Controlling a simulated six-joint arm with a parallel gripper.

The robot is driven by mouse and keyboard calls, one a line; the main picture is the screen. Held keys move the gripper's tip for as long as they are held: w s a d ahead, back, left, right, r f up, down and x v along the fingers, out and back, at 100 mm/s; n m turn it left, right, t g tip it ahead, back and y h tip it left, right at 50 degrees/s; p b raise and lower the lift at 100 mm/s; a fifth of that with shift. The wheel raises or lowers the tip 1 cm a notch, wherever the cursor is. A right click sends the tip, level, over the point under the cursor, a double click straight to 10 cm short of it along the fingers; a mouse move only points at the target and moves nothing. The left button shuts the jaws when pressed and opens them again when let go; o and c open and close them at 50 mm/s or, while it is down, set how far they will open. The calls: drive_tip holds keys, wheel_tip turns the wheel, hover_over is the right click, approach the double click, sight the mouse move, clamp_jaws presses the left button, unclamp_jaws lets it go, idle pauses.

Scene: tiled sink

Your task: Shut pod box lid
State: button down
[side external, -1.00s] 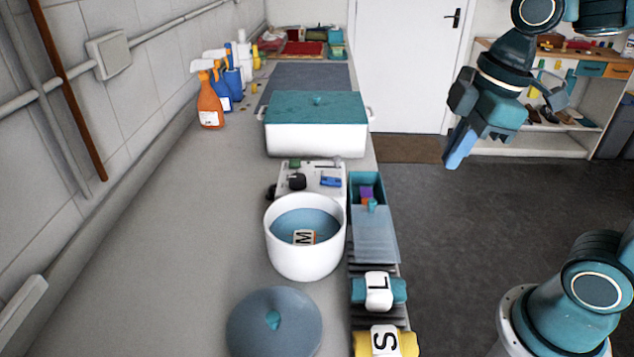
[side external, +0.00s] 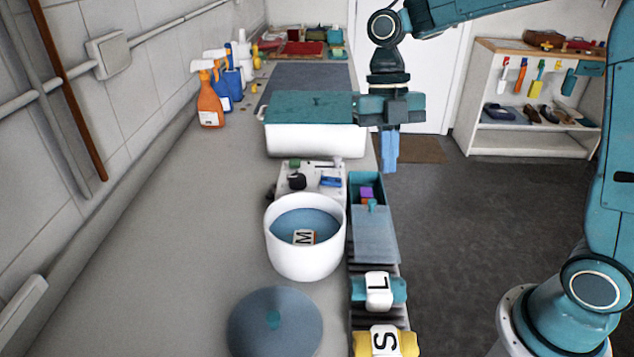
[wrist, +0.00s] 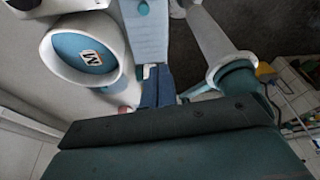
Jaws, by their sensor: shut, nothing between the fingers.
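The pod box (side external: 353,195) is a narrow teal box along the counter's right edge. Its grey-blue lid (side external: 376,238) with a small teal knob (side external: 373,205) is slid toward the camera, leaving the far end open. A purple pod (side external: 366,193) shows inside. The lid also appears at the top of the wrist view (wrist: 146,38). My gripper (side external: 389,165) is shut and empty, fingers pointing down, appearing beyond the box's open end in the side view. Its blue fingers show in the wrist view (wrist: 158,85) just below the lid in the picture; contact cannot be told.
A white pot (side external: 305,255) with an M block (side external: 303,237) stands left of the box. A large white container with teal lid (side external: 316,140) stands behind. The L item (side external: 378,290) and yellow S item (side external: 385,341) lie in front. Open floor is right.

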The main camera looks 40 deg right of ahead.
drive_tip(key=shift+w+f+n, duration=0.4)
drive_tip(key=shift+f+n, duration=0.05)
drive_tip(key=shift+n, duration=0.35)
approach(378, 220)
drive_tip(key=s+a+f, duration=0.1)
drive_tip(key=s+f, duration=0.2)
drive_tip(key=s+a+f, duration=0.1)
drive_tip(key=s+f, duration=0.1)
drive_tip(key=shift+a, duration=0.35)
drive_tip(key=shift+w+d, duration=0.3)
drive_tip(key=shift+w, duration=0.3)
drive_tip(key=shift+w+d, duration=0.3)
drive_tip(key=shift+w, duration=0.35)
drive_tip(key=shift+w+d, duration=0.3)
drive_tip(key=shift+w, duration=0.3)
drive_tip(key=w+d, duration=1)
